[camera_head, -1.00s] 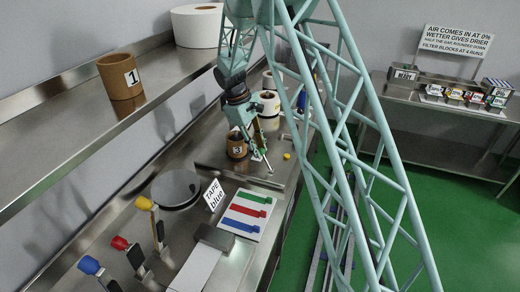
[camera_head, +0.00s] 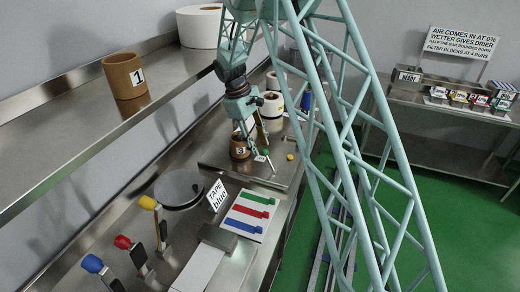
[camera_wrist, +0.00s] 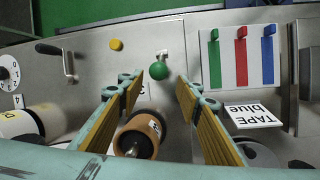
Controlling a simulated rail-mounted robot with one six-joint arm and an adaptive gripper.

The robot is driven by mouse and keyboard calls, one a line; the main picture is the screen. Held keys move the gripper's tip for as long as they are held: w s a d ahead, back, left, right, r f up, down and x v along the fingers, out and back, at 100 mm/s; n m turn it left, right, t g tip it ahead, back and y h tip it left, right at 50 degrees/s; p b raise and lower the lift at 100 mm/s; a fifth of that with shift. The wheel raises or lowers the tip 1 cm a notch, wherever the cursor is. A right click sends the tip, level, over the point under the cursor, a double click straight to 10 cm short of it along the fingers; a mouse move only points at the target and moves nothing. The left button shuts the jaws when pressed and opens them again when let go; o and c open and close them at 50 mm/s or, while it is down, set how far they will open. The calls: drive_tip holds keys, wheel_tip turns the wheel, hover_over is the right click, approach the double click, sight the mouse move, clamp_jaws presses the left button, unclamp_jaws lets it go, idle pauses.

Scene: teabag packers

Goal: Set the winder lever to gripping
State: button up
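A lever with a green ball knob (camera_wrist: 159,70) stands on the steel bench. Its green knob (camera_head: 265,153) also shows in the head view, just below my gripper. I cannot read any position marking on it. My gripper (camera_wrist: 155,87) is open and empty, with one finger pad on each side in the wrist view. The green knob lies between and just beyond the fingertips in that view, with no visible contact. In the head view my gripper (camera_head: 261,135) hangs above the bench beside the brown roll marked 3 (camera_head: 240,148).
A yellow knob (camera_wrist: 115,44) and a crank handle (camera_wrist: 68,65) are near the lever. A brown roll (camera_wrist: 138,135) sits under my fingers. The tape board (camera_head: 248,215) and levers with yellow, red and blue knobs (camera_head: 92,264) stand nearer the camera.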

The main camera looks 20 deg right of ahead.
drive_tip(key=shift+v, duration=2.25)
drive_tip(key=s+r+m+t+y+b, duration=0.1)
drive_tip(key=s+r+m+b, duration=0.15)
drive_tip(key=s+r, duration=0.9)
drive_tip(key=s+r+m+t+y+b, duration=0.15)
drive_tip(key=s+r+b, duration=0.25)
drive_tip(key=s+r, duration=0.75)
drive_tip(key=s+f+m+t+b, duration=0.1)
drive_tip(key=s+f+b, duration=0.2)
drive_tip(key=s, duration=1.3)
drive_tip(key=s+a+f+m+t+b, duration=0.1)
drive_tip(key=s+f+m+b, duration=0.1)
drive_tip(key=s, duration=1.4)
drive_tip(key=shift+s+f+m+t+y+b, duration=0.3)
drive_tip(key=shift+s+f+t+y+b, duration=0.1)
drive_tip(key=shift+f+b, duration=0.15)
